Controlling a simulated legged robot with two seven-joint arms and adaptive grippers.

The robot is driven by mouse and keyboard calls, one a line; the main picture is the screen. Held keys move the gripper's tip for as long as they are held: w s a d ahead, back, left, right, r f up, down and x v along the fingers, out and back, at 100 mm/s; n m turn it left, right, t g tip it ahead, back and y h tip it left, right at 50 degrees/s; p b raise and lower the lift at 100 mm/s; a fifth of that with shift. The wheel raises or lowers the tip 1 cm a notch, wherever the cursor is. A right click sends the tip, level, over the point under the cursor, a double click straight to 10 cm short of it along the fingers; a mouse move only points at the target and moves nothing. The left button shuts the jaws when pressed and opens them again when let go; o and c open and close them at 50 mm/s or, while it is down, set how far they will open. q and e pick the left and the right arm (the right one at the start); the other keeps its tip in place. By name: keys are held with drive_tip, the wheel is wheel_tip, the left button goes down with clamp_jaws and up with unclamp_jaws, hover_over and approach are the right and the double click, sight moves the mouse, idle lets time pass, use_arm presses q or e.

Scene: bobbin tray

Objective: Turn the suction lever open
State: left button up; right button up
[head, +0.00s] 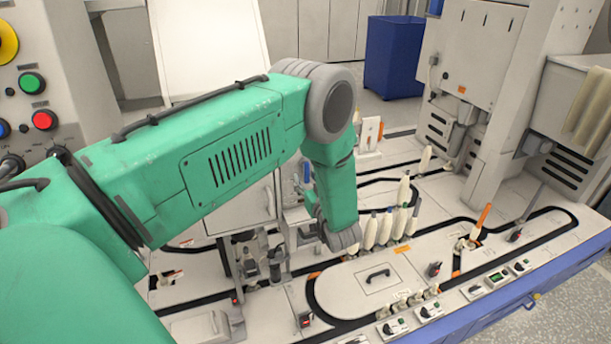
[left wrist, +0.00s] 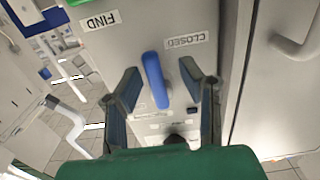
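The suction lever (left wrist: 155,80) is a blue handle on a pale panel in the left wrist view. It stands nearly upright in the picture, tilted a little. My left gripper (left wrist: 160,76) is open, with one finger on each side of the lever and visible gaps between. In the head view a small blue piece (head: 307,172) beside my green left arm may be the lever; the arm hides most of that gripper. My right gripper is not seen.
Several pale bobbins (head: 385,228) stand close to the right of my left wrist. A white machine bed (head: 345,290) with black tracks and switches fills the front. A blue bin (head: 394,55) stands behind. A grey door handle (left wrist: 290,40) is right of the panel.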

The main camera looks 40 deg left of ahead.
use_arm(q)
drive_tip(key=shift+w+a, duration=0.25)
drive_tip(key=shift+a, duration=0.15)
drive_tip(key=shift+w+r, duration=0.15)
drive_tip(key=shift+d+r, duration=0.25)
drive_tip(key=shift+d, duration=0.3)
drive_tip(key=shift+a, duration=0.15)
drive_tip(key=c, duration=0.7)
drive_tip(key=shift+a+f, duration=0.15)
drive_tip(key=shift+a, duration=0.25)
clamp_jaws()
drive_tip(key=shift+f, duration=0.1)
